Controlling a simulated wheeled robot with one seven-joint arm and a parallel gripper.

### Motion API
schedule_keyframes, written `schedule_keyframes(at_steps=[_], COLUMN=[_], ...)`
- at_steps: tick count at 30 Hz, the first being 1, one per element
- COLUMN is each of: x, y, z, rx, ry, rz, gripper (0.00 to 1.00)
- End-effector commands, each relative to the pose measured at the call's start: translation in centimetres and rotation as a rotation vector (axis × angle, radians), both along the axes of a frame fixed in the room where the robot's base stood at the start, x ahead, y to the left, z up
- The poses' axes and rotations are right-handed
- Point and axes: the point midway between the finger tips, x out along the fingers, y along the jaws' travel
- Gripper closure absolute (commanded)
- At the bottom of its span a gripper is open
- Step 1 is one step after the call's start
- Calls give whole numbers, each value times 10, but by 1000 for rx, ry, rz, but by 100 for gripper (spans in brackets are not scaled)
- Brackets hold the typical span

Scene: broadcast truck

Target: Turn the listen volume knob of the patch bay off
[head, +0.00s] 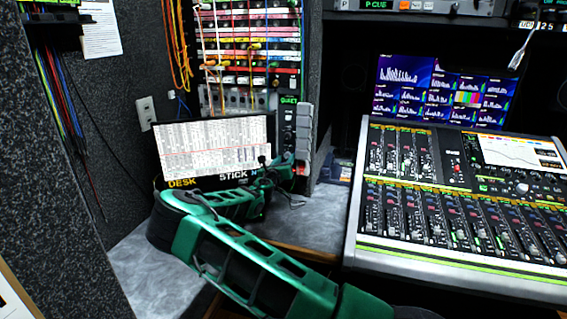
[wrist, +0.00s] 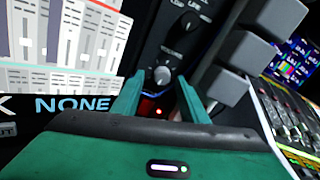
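The patch bay (head: 250,65) stands at the back, with rows of colored strips and hanging cords. A narrow black panel (head: 287,128) runs down its right side. In the wrist view this panel shows a silver knob (wrist: 162,75) labelled VOLUME, with other knobs above it and a lit red light (wrist: 158,112) below. My gripper (wrist: 160,85) is open, its two green fingers apart on either side of the volume knob. I cannot tell whether either finger touches it. In the head view my gripper (head: 280,170) is at the panel's lower part and hides the knob.
A labelled fader screen (head: 215,145) stands left of the panel, close to my gripper. Grey blocks (head: 305,135) line the panel's right side. A mixing desk (head: 460,200) fills the right. The grey counter (head: 315,225) between is mostly clear.

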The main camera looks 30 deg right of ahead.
Motion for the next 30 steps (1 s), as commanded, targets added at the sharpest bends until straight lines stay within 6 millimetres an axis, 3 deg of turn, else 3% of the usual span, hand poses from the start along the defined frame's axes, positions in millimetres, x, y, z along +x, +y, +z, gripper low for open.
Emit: schedule_keyframes(at_steps=[15, 30], x=[-59, -71], y=[62, 74], z=[-2, -2], rx=[1, 2], ry=[4, 3], rz=[3, 2], gripper=[60, 60])
